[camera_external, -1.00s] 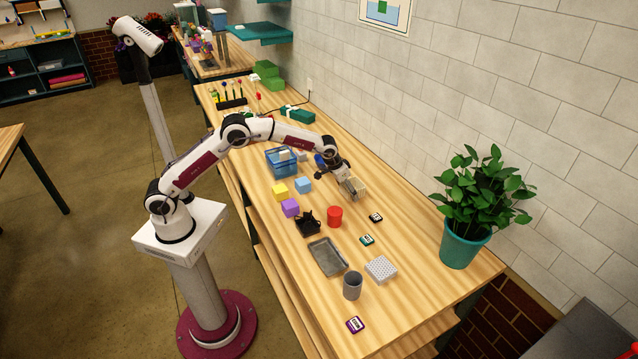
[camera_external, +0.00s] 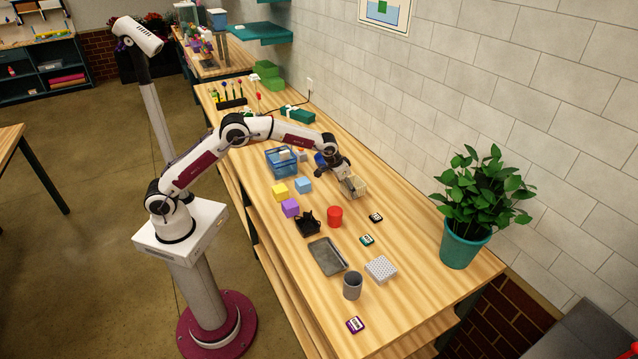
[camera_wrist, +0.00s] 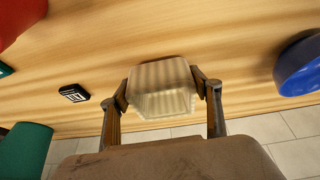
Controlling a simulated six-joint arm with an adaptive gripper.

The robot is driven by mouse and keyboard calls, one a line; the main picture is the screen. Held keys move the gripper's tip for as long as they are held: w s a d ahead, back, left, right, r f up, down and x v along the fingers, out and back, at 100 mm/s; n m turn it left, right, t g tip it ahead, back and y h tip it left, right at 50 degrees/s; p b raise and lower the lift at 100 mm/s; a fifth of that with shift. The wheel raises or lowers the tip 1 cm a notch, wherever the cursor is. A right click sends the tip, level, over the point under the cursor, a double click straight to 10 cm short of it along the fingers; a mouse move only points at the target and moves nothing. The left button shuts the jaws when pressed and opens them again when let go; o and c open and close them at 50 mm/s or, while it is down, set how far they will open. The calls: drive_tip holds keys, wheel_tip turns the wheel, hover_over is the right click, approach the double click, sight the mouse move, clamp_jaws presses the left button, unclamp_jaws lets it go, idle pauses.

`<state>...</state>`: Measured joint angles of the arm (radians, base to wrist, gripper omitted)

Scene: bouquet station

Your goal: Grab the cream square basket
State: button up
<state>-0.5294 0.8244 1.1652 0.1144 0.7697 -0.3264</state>
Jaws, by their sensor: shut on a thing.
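The cream square basket (camera_external: 354,186) is at the far side of the wooden table, below my gripper (camera_external: 342,173). In the wrist view the cream basket (camera_wrist: 160,88) sits between the two fingers of my gripper (camera_wrist: 160,92), with a fingertip against each side. My gripper is shut on it. The basket's ribbed inside shows in the wrist view. I cannot tell whether its base touches the table.
A potted plant (camera_external: 465,243) is at the right.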

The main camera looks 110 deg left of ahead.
wheel_tip(320, 180, up, 2)
drive_tip(key=shift+r, duration=0.2)
drive_tip(key=shift+s+d, duration=2.1)
drive_tip(key=shift+s, duration=0.2)
drive_tip(key=shift+s+d, duration=1.95)
drive_tip(key=shift+s, duration=0.2)
drive_tip(key=shift+s+d, duration=2)
drive_tip(key=shift+s, duration=0.2)
